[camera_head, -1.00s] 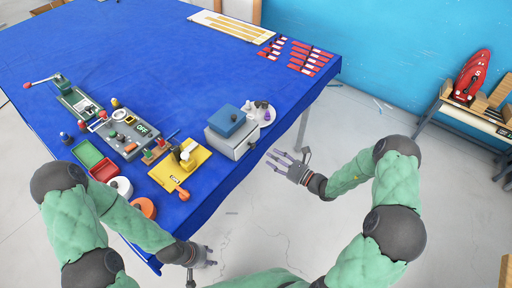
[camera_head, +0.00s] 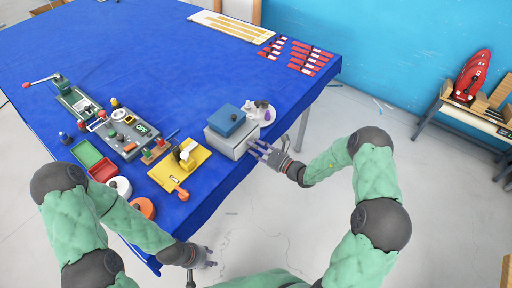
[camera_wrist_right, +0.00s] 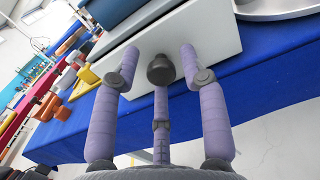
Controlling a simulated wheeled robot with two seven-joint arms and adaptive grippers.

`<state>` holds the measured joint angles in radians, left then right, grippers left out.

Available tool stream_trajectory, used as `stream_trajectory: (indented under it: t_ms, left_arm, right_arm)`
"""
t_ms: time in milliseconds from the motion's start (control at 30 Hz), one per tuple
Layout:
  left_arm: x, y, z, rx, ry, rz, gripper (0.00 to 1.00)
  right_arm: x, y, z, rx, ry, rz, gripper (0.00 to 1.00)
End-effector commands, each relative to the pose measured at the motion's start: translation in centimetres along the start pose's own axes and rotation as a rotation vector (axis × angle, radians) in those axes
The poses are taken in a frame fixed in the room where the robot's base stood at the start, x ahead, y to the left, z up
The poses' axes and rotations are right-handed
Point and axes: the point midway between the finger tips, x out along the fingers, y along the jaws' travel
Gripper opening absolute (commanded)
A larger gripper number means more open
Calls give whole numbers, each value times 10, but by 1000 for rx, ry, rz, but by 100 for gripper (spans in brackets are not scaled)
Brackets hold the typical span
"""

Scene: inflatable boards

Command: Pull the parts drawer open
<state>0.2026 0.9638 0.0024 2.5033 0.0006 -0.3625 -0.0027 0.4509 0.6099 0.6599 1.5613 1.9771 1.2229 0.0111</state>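The parts drawer is in a light grey box (camera_head: 232,143) near the table's right front edge, with a blue block (camera_head: 227,121) on top. In the right wrist view its white drawer front (camera_wrist_right: 205,45) carries a dark round knob (camera_wrist_right: 160,70). My right gripper (camera_head: 266,152) is at the drawer front; in the wrist view its purple fingers (camera_wrist_right: 160,75) are spread around the knob, two at the sides and one below. It is open; contact with the knob cannot be told. My left gripper (camera_head: 208,257) is low beside the table's front edge, away from the drawer, seemingly empty.
The blue-covered table (camera_head: 150,50) holds a yellow tray (camera_head: 180,168), a grey control panel (camera_head: 128,134), a red and green box (camera_head: 95,160) and several red strips. A round grey plate with small items (camera_head: 260,113) stands right behind the drawer box. Open floor lies right of the table.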

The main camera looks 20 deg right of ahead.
Motion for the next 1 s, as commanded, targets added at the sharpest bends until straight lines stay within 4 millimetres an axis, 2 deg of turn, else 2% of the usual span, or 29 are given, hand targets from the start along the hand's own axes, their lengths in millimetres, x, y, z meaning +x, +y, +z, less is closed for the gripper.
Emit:
stream_trajectory:
  t_ms: [33,100,133,367,700,833,1000]
  left_arm:
    - [0,0,0,0,0,0,40]
    - [0,0,0,0,0,0,40]
    - [0,0,0,0,0,0,40]
    - [-2,1,0,0,0,0,40]
    - [-12,4,0,0,0,0,40]
    - [-13,5,0,0,0,0,40]
    - [-13,5,0,0,0,0,40]
  right_arm:
    - [0,0,0,0,0,0,22]
    - [0,0,0,0,0,0,2]
    - [0,0,0,0,-1,0,0]
    - [-7,-2,1,-1,-2,-3,0]
    - [-76,-3,3,-2,-2,-6,0]
    - [-88,-3,3,-4,-5,-4,0]
    - [-90,-2,4,-6,-7,-1,0]
